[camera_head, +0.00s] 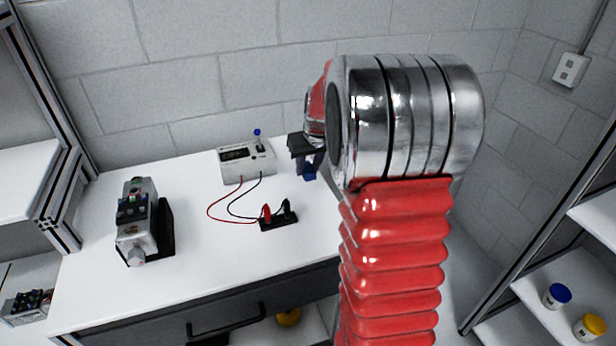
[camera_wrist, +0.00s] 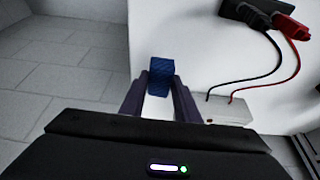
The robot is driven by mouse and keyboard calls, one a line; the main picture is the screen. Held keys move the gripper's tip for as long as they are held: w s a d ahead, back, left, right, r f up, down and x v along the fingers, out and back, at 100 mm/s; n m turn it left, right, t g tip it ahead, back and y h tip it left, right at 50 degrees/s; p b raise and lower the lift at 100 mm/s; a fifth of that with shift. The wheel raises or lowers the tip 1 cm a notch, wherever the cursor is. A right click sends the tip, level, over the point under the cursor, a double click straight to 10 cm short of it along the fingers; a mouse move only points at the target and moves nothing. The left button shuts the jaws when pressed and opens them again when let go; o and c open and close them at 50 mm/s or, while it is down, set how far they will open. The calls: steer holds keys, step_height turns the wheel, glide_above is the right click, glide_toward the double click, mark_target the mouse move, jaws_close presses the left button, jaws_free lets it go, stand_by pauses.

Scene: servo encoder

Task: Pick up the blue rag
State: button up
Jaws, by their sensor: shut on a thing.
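The blue rag (camera_wrist: 161,68) shows in the wrist view between the tips of my gripper (camera_wrist: 160,92). Its two dark fingers are shut on the rag. In the head view my gripper (camera_head: 310,165) points down at the right part of the white table, with the blue rag (camera_head: 309,177) at its tips. The rag is small in this view and partly hidden by the fingers. I cannot tell whether it touches the table.
A grey meter box (camera_head: 247,161) stands left of my gripper, with red and black leads running to a black terminal block (camera_head: 279,222). A servo device (camera_head: 137,222) stands on the left of the white table (camera_head: 190,275). Shelving with blue- and yellow-lidded jars is at right.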

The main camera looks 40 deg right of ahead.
mark_target(308, 169)
step_height(308, 169, up, 5)
steer(key=shift+f, duration=0.1)
stand_by(0.7)
